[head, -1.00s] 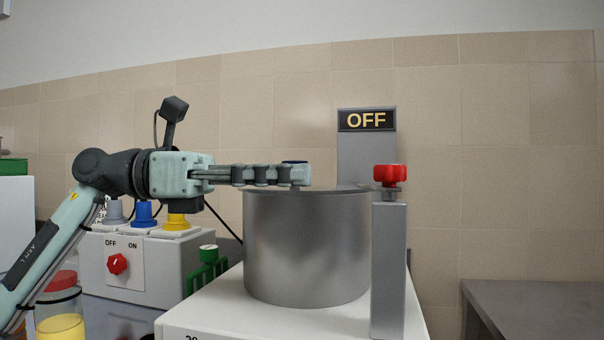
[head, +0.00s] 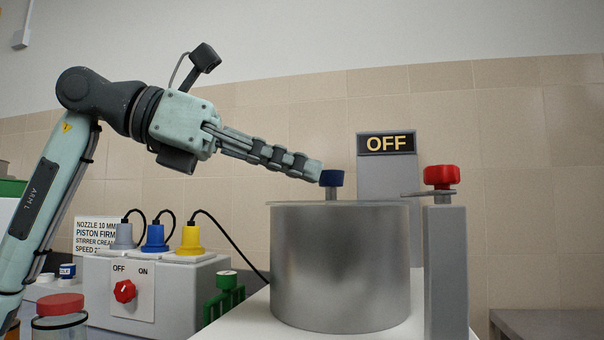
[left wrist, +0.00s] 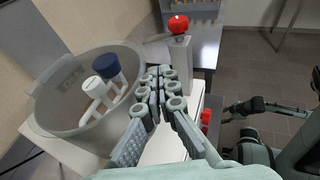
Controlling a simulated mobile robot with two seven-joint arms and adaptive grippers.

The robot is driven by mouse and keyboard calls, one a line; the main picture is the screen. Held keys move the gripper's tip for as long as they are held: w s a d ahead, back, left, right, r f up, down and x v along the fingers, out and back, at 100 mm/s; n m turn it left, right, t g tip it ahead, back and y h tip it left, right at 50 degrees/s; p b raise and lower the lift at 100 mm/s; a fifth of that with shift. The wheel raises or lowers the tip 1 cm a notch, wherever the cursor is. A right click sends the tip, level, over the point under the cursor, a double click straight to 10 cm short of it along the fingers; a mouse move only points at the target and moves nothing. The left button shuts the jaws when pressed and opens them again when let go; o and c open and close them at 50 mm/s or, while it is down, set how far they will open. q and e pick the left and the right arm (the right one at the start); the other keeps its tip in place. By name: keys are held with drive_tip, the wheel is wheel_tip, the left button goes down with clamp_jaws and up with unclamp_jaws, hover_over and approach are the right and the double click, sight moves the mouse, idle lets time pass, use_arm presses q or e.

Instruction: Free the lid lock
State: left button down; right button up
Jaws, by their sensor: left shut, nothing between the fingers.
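The lid lock is a red knob (head: 441,177) on top of a grey post (head: 446,260), with a thin flat metal arm (head: 420,193) reaching left towards the vessel's rim. The red knob also shows in the left wrist view (left wrist: 178,23). The steel vessel (head: 340,270) stands left of the post. A dark blue knob (head: 332,178) rises above it. My left gripper (head: 316,172) is shut and empty, slanting down, its tips close to the blue knob in the head view; I cannot tell if they touch. In the left wrist view its fingers (left wrist: 160,75) are beside the vessel.
A control box (head: 155,285) with a red OFF/ON dial (head: 124,291) and grey, blue and yellow plugs stands left. A green rack (head: 224,300) is beside it.

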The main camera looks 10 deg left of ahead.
use_arm(q)
approach(413, 196)
wheel_tip(413, 196, down, 2)
drive_tip(key=d, duration=0.2)
drive_tip(key=w+d, duration=0.2)
drive_tip(key=d, duration=0.1)
drive_tip(key=shift+w+d+p, duration=0.25)
drive_tip(key=shift+w+p, duration=0.05)
drive_tip(key=shift+p, duration=0.05)
use_arm(e)
drive_tip(key=s+d+g, duration=0.1)
drive_tip(key=s, duration=0.1)
drive_tip(key=s+d+f+g, duration=0.1)
drive_tip(key=shift+s+d+h, duration=0.35)
drive_tip(key=shift+d+h, duration=0.05)
